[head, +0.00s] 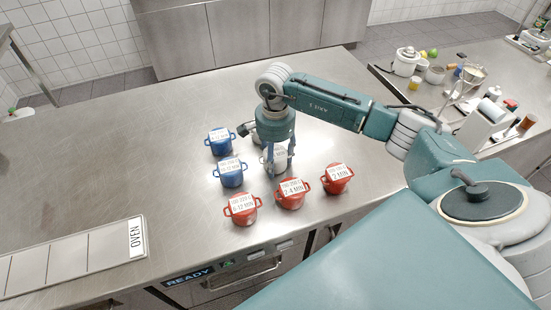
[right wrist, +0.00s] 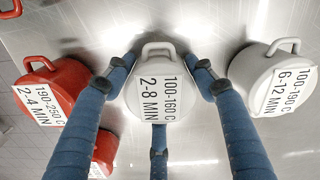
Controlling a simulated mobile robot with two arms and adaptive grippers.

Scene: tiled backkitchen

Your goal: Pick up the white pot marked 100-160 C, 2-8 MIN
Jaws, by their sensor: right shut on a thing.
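The white pot marked 100-160 C, 2-8 MIN (right wrist: 138,100) is in the middle of the right wrist view, its label and upper handle showing. In the head view a white pot (head: 281,161) is under my right gripper (head: 275,150), partly covered by it. My right gripper (right wrist: 160,78) is shut on the marked pot, with blue fingers on both sides and one below. I cannot tell whether the pot is clear of the steel table. My left gripper is not in view.
A white pot marked 100-190 C, 6-12 MIN (right wrist: 248,72) stands close on the right. Red pots (head: 242,213), (head: 290,199), (head: 337,184) and blue pots (head: 219,147), (head: 231,179) stand around. A sectioned OVEN panel (head: 80,255) lies at left. The table's far part is clear.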

